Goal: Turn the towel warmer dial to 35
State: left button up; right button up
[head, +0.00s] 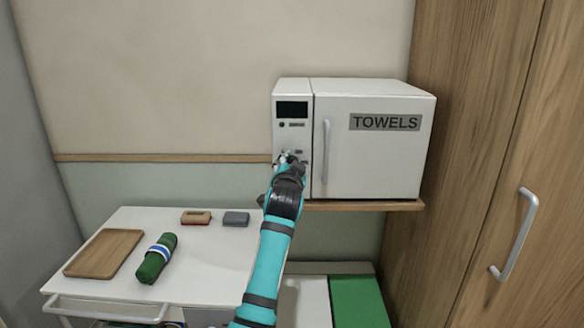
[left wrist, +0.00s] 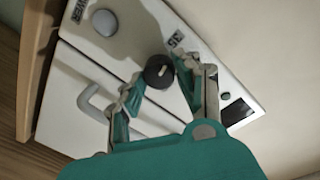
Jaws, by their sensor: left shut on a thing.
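The towel warmer (head: 370,150) is a white box with a "TOWELS" label on its door, on a wooden shelf. Its dial (left wrist: 159,71) is a dark round knob with a short white mark, seen in the left wrist view. A small label (left wrist: 176,40) beside the dial appears to read 35. My left gripper (head: 290,160) is at the lower control panel, and in the head view it hides the dial. In the left wrist view the left gripper (left wrist: 157,82) has its fingers on both sides of the dial, shut on it. My right gripper is not in view.
The door handle (head: 326,152) stands out just right of my left gripper. A dark display (head: 292,109) is above. A white trolley (head: 210,255) at left holds a wooden tray (head: 104,252), a rolled green towel (head: 157,258) and small blocks. A wooden cabinet (head: 500,150) stands at right.

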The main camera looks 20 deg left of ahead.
pick_arm(q)
jog(key=shift+f+n, duration=0.1)
jog(key=shift+n, duration=0.4)
jog(key=o, duration=1.1)
jog(key=shift+o, duration=0.2)
jog(key=v, duration=0.7)
jog(key=shift+s, duration=0.3)
